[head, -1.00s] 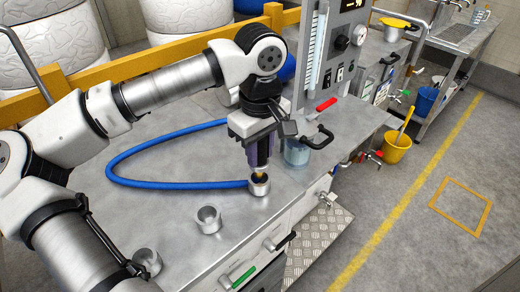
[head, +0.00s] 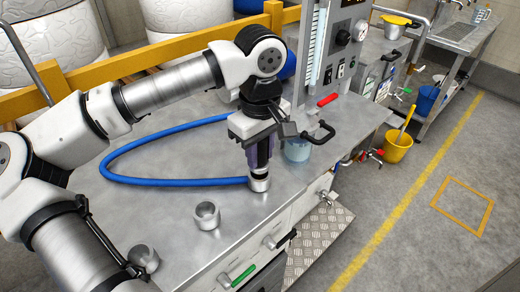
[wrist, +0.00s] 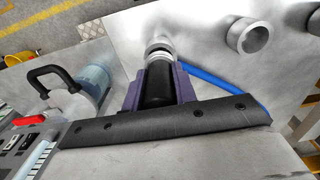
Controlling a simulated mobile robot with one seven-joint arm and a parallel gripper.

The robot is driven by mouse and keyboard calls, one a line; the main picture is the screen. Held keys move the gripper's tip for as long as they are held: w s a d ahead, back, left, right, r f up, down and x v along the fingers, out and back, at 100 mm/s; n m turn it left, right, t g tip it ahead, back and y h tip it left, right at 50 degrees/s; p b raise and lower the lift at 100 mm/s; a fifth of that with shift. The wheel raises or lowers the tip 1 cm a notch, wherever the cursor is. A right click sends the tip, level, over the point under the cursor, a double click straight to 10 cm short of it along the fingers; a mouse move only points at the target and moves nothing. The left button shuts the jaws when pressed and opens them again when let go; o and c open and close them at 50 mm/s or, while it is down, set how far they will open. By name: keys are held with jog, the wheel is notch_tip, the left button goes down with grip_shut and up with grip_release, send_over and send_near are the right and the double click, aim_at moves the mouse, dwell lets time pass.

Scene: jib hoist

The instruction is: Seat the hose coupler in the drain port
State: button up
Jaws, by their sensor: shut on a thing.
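My gripper (head: 259,166) points down over a silver cup-shaped port (head: 260,185) near the front edge of the steel worktop. In the wrist view, its purple fingers (wrist: 160,70) are shut on a black cylindrical body, the hose coupler (wrist: 158,88). The coupler's lower end meets the silver port ring (wrist: 158,45); the fingers hide most of it in the head view, and how deep it sits cannot be told. A blue hose (head: 150,184) loops over the worktop to beside this port; its join is hidden. No label shows which port is the drain.
Two similar open silver cups stand on the worktop, one nearby (head: 206,216) and one at front left (head: 145,259). A clear jug with a black handle (head: 298,150) stands close right of my gripper. A gauge panel (head: 312,70) rises behind.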

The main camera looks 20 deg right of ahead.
jog(key=shift+f+b, duration=0.85)
jog(key=shift+f, duration=0.15)
jog(key=o, duration=1.1)
jog(key=shift+r, duration=0.1)
jog(key=shift+o, duration=0.2)
notch_tip(320, 180, up, 14)
jog(key=shift+f+b, duration=0.1)
jog(key=shift+b, duration=0.25)
